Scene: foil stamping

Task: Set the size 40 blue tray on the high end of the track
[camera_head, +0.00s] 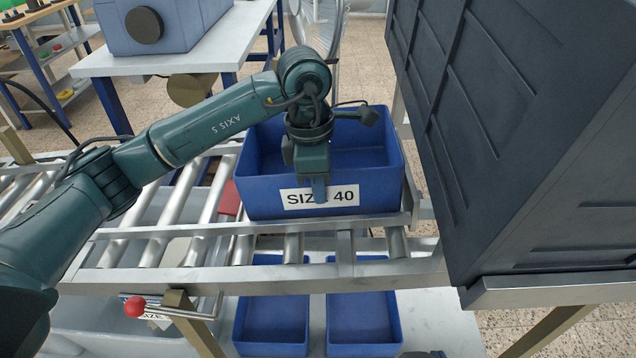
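The size 40 blue tray (262,190) is upright and empty at the right end of the roller track (180,240). Its white label reads SIZE 40, partly covered by a finger. I cannot tell whether its base rests on the rollers or is slightly above them. My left gripper (319,188) points down at the middle of the tray's front wall, with one finger outside over the label; the other side is hidden behind the wall. It looks shut on that wall. My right gripper is not in view.
A large dark ribbed box (530,130) stands close on the right. Two blue trays (275,315) (362,310) lie below the track. A red ball knob (135,307) sits at the track's front. A table with a blue-grey machine (160,28) and a fan are behind.

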